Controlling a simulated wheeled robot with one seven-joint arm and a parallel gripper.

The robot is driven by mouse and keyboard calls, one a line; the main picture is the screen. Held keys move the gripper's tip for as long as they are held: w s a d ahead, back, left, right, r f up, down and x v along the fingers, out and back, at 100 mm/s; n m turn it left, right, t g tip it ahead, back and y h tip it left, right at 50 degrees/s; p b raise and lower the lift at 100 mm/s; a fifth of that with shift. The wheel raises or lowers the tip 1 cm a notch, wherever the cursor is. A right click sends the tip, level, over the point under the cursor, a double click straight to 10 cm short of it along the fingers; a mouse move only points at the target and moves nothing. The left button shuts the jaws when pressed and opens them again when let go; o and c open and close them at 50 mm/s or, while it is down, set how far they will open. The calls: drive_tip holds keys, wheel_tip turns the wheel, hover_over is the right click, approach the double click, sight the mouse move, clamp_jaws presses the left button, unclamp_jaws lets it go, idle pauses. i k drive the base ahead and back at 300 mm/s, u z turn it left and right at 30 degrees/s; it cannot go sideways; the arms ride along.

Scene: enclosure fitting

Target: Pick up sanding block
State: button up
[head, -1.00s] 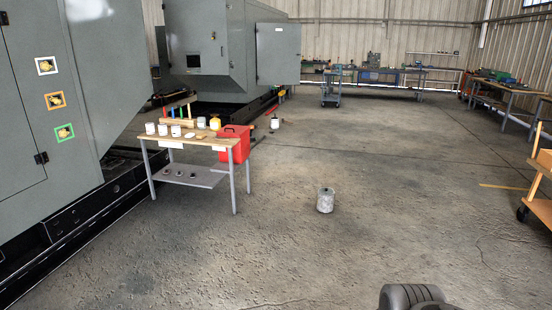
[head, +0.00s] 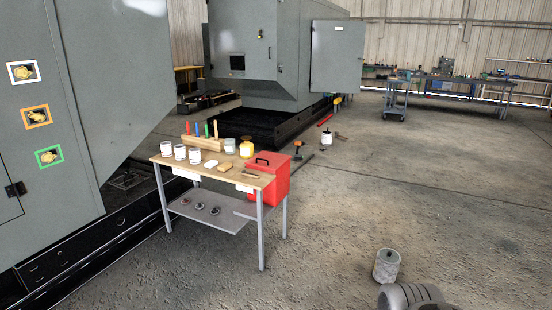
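A small tan block (head: 225,168), which looks like the sanding block, lies on the wooden top of a workbench (head: 178,162) left of centre in the head view. It lies near the front middle of the top, beside a flat white piece (head: 211,164). It is too small to make out its surface. Only a dark grey rounded part of my arm shows at the bottom right. My gripper's fingers are not in view, and nothing of mine is near the bench.
A grey bucket (head: 387,265) stands on the floor, right. Floor before the bench is clear.

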sight(225, 167)
drive_tip(key=u, duration=0.5)
drive_tip(key=i, duration=3)
drive_tip(key=u, duration=0.95)
drive_tip(key=i, duration=1.35)
drive_tip(key=u, duration=0.15)
